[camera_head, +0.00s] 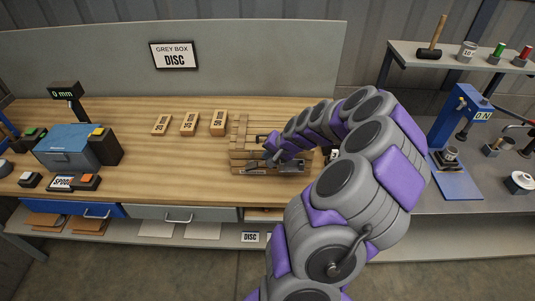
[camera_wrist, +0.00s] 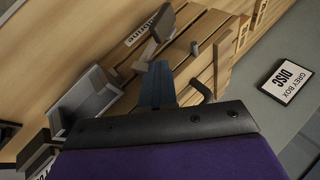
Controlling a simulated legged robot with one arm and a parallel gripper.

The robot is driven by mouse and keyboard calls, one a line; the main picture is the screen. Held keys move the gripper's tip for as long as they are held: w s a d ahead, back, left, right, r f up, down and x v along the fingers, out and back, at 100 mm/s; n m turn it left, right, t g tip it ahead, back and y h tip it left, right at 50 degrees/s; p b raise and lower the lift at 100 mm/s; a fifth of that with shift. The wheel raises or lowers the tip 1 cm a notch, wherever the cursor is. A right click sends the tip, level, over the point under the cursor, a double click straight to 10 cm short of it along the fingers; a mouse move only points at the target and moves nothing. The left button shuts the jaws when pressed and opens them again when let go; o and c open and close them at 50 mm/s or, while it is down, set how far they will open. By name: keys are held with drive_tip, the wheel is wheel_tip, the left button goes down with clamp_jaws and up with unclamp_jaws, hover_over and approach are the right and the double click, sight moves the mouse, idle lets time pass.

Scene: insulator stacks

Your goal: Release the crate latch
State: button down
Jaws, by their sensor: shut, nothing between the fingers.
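A wooden slatted crate (camera_head: 240,150) sits on the workbench near its front edge, just right of the middle. My gripper (camera_head: 272,148) is at its near side, and my arm hides the crate's right part. In the wrist view the shut fingers (camera_wrist: 156,84) point at the crate's slats (camera_wrist: 205,25), with nothing between them. A grey metal bracket (camera_wrist: 161,22) stands on the slats beyond the fingertips. A dark bent hook (camera_wrist: 204,86) is just right of the fingers. I cannot tell whether the fingers touch either part, or how the latch is set.
Several small wooden blocks (camera_head: 189,123) stand left of the crate. A blue box (camera_head: 66,146) and a display (camera_head: 64,90) are farther left. A blue press (camera_head: 455,120) stands on the right bench.

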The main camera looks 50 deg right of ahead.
drive_tip(key=shift+s+f, duration=0.1)
drive_tip(key=w+r+p+v, duration=0.1)
drive_tip(key=w+p+v, duration=0.1)
drive_tip(key=v, duration=1)
drive_tip(key=shift+a+r+p, duration=0.3)
drive_tip(key=shift+a+p, duration=0.15)
drive_tip(key=shift+p, duration=0.15)
drive_tip(key=shift+d, duration=0.1)
